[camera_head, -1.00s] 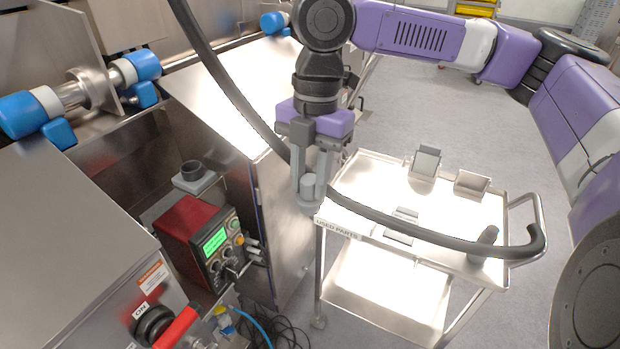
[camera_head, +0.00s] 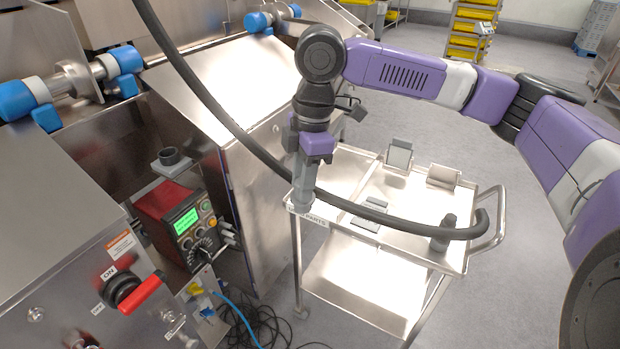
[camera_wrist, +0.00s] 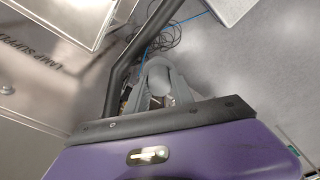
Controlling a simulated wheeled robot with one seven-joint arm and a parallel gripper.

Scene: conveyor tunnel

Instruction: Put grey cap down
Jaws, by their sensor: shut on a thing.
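My gripper (camera_head: 303,190) points down at the near left corner of the cart's top, over the label strip. It is shut on the grey cap (camera_head: 302,207), a small grey round piece low between the fingers. The fingers hide most of the cap, and I cannot tell whether it touches the cart. The metal cart (camera_head: 340,165) has a top tray and a lower shelf. Its label is partly covered and shows "PARTS".
Grey holders (camera_head: 399,153) (camera_head: 443,176), a flat grey part (camera_head: 370,212) and a dark cylinder (camera_head: 443,232) stand on the cart. A red control box (camera_head: 180,220) and metal cabinet (camera_head: 262,200) are left.

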